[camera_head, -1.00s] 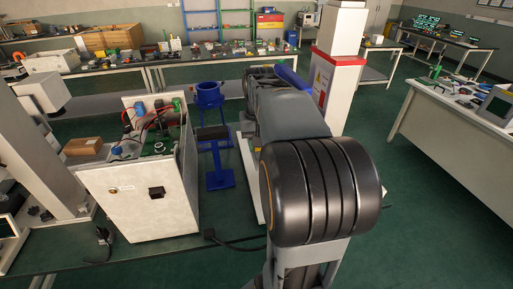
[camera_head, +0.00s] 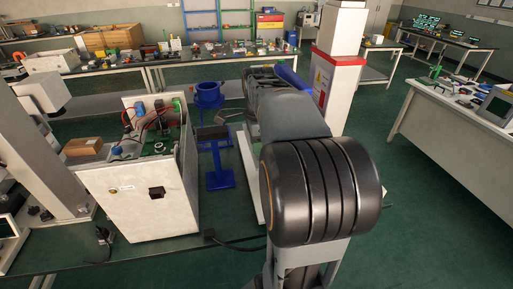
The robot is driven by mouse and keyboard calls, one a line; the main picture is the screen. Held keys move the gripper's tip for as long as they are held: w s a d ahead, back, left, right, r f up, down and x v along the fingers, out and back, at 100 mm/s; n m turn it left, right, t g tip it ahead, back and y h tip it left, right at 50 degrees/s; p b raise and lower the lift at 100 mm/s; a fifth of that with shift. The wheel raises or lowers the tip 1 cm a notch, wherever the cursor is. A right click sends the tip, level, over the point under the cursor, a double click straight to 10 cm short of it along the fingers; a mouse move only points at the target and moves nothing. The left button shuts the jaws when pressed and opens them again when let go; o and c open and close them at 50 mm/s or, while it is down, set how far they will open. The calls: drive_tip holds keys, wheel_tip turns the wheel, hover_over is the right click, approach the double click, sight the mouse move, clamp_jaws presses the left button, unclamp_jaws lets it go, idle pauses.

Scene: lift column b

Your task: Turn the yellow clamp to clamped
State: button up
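I cannot make out a yellow clamp in the view. My arm rises in the middle of the picture and reaches away from the camera, covering what lies behind it. A small grey part, likely of my gripper (camera_head: 229,116), shows left of the arm's far end, near a blue ring-shaped fixture (camera_head: 209,96) and a blue stand with a dark top (camera_head: 218,178). The rest of the gripper is hidden, and I cannot tell whether its fingers are open or touch anything.
An open white cabinet (camera_head: 143,204) with wires and electronics stands on the near dark bench, left of my arm. A cardboard box (camera_head: 83,147) lies behind it to the left. A red and white pillar (camera_head: 338,70) stands behind. Green floor (camera_head: 400,215) is free at the right.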

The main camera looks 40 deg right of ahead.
drive_tip(key=shift+r, duration=0.1)
wheel_tip(320, 180, up, 7)
drive_tip(key=p, duration=0.6)
idle(0.6)
